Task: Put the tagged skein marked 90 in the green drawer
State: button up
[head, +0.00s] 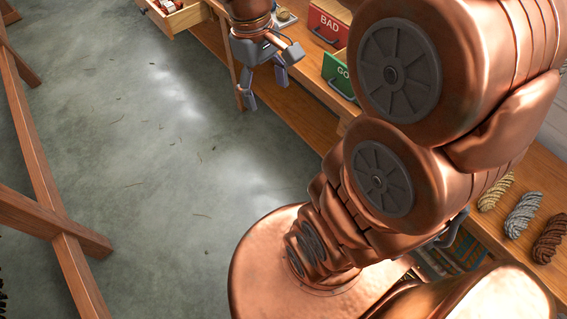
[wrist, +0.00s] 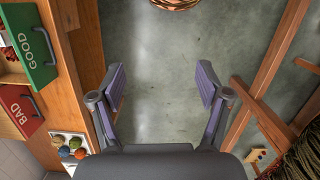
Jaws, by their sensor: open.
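My gripper (head: 266,90) hangs open and empty above the floor, beside the bench, in the head view. Its two spread fingers also show in the wrist view (wrist: 160,82), with only floor between them. The green drawer (head: 337,74), marked GOOD, is partly hidden by my arm in the head view. Its whole front shows at the upper left of the wrist view (wrist: 28,48). A tan skein (head: 496,192), a grey skein (head: 523,215) and a brown skein (head: 549,240) lie on the bench at right. I can read no tag marked 90.
A red drawer (head: 328,24), marked BAD, is beside the green one. A wooden drawer (head: 183,19) stands open at the top. A pale tray (wrist: 82,138) holds small coloured balls. Wooden beams (head: 60,225) cross at left. The floor (head: 150,150) between is clear.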

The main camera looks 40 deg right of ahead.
jog(key=s+a+f+m, duration=0.1)
jog(key=s+a+f, duration=0.1)
jog(key=s, duration=0.5)
jog(key=s+a+f, duration=0.3)
jog(key=s+a, duration=0.1)
jog(key=s, duration=0.2)
jog(key=shift+s+m, duration=0.35)
jog(key=shift+m, duration=0.05)
dwell(0.3)
